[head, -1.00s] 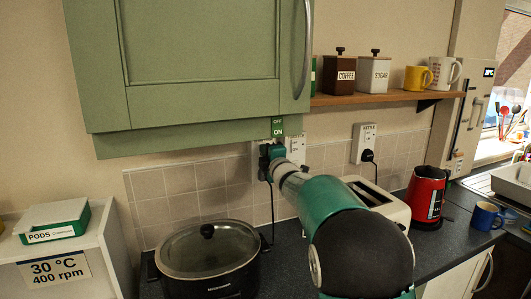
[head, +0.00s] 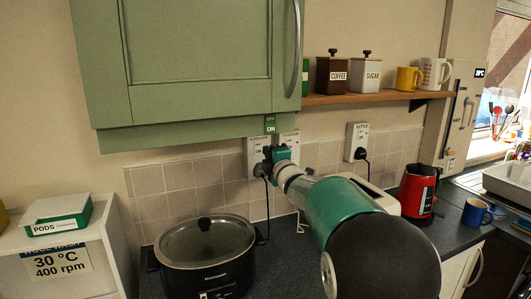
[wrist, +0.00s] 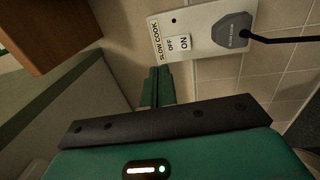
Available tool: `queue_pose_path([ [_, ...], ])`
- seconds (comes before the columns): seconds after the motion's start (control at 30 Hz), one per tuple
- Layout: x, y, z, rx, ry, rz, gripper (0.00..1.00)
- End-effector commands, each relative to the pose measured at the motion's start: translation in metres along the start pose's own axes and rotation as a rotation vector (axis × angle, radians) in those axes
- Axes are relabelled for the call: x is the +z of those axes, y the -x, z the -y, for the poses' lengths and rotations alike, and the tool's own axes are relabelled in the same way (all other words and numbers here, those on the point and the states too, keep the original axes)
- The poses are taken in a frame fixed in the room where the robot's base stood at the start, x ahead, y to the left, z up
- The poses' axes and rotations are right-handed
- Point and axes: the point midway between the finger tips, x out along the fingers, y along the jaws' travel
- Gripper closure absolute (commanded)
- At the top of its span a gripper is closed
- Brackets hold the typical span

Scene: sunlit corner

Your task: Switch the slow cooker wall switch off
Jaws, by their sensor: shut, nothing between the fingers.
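The slow cooker switch is a white wall plate (wrist: 205,35) marked SLOW COOK, with a rocker (wrist: 178,44) beside OFF and ON lettering; its exact tilt is unclear. A grey plug (wrist: 232,32) with a black cord sits in the plate. In the head view the plate (head: 256,146) is partly hidden by my gripper (head: 276,155). The shut, empty gripper also shows in the wrist view (wrist: 157,86), close to the plate's edge; I cannot tell if it touches. The slow cooker (head: 205,255) stands below.
A green cabinet (head: 195,60) hangs just above the sockets. A neighbouring socket plate (head: 290,142) is close on the right, with the kettle socket (head: 356,140) farther along. The toaster (head: 372,187) and red kettle (head: 418,193) stand on the counter to the right.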

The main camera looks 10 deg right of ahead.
Motion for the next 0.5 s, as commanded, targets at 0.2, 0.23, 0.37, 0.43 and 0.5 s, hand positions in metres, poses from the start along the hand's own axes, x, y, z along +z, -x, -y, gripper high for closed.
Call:
queue_pose_path([
  [0.2,0.001,0.039,-0.011,0.002,0.0,0.002,1.0],
  [0.23,0.001,0.043,-0.012,0.001,0.0,0.002,1.0],
  [0.37,0.001,0.058,-0.015,0.001,0.0,0.002,1.0],
  [0.43,0.001,0.063,-0.016,0.001,0.0,0.001,1.0],
  [0.5,0.0,0.065,-0.016,0.001,0.0,0.001,1.0],
])
